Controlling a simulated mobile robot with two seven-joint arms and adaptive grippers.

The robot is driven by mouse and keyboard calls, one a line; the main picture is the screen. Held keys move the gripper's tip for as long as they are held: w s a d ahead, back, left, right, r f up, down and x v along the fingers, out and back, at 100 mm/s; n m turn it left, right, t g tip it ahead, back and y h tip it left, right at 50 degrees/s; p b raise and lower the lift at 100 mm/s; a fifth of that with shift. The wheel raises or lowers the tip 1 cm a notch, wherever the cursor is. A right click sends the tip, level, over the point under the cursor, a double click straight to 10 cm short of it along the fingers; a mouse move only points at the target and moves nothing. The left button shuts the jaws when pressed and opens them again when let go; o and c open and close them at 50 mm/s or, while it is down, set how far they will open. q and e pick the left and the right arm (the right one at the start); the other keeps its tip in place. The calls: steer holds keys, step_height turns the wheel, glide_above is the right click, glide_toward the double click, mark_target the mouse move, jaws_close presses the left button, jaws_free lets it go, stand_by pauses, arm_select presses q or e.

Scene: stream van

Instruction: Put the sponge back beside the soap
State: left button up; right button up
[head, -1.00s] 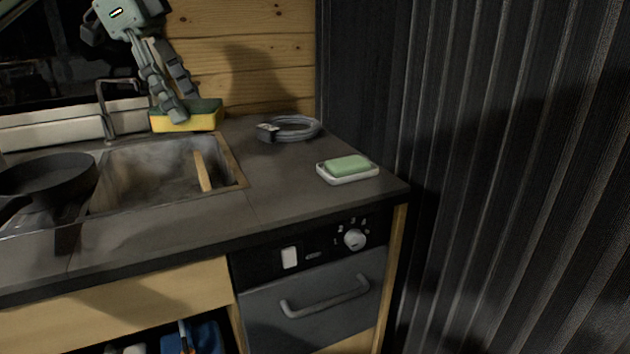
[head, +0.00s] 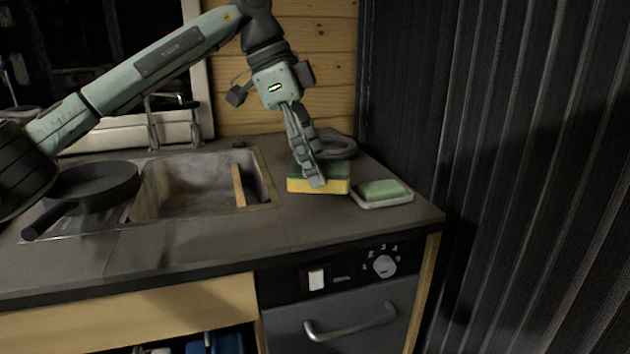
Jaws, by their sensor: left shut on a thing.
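The sponge (head: 320,178), yellow below and dark green on top, is at the counter's right part, just left of the soap. My left gripper (head: 314,180) comes down on it from above and is shut on it. The sponge looks level and at or very near the counter top; I cannot tell whether it touches. The green soap (head: 382,190) lies in a white dish (head: 388,204) close to the sponge's right end. My right gripper is not in view.
A dark corrugated wall (head: 520,180) bounds the right. Counter in front of the sponge is clear.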

arm_select(q)
step_height(320, 180, down, 4)
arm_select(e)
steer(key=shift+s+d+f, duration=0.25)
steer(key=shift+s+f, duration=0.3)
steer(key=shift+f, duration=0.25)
arm_select(q)
steer(key=shift+f, duration=0.2)
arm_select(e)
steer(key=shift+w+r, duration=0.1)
arm_select(q)
steer(key=o, duration=1)
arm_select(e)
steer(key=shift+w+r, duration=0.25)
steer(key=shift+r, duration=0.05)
arm_select(q)
steer(key=shift+r, duration=0.1)
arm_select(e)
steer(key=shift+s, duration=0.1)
